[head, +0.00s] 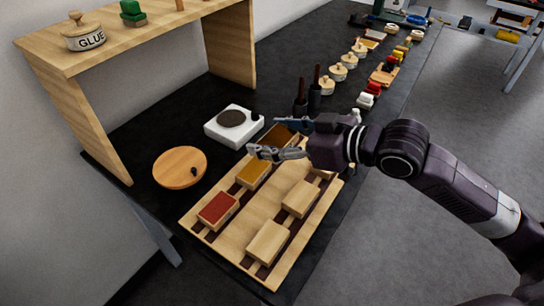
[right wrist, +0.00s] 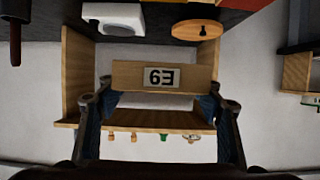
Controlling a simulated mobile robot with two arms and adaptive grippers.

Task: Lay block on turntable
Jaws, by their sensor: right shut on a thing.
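My right gripper (head: 279,141) is shut on a block (head: 279,135) with a brown top, near the far end of the wooden tray (head: 262,208). In the right wrist view the block (right wrist: 130,77) lies between the two fingers (right wrist: 162,105), with a labelled side facing the camera. How far it is above the tray is unclear. A round wooden disc (head: 178,165) with a small dark knob, likely the turntable, lies empty on the black table, left of the gripper. It also shows in the right wrist view (right wrist: 190,27). My left gripper is out of view.
A white square unit (head: 215,131) with a dark round plate stands beyond the disc. The tray holds a red block (head: 218,209), an ochre block (head: 254,175) and pale blocks (head: 268,242). A wooden shelf (head: 150,37) overhangs the left side. Dark upright tools (head: 315,95) stand beyond the gripper.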

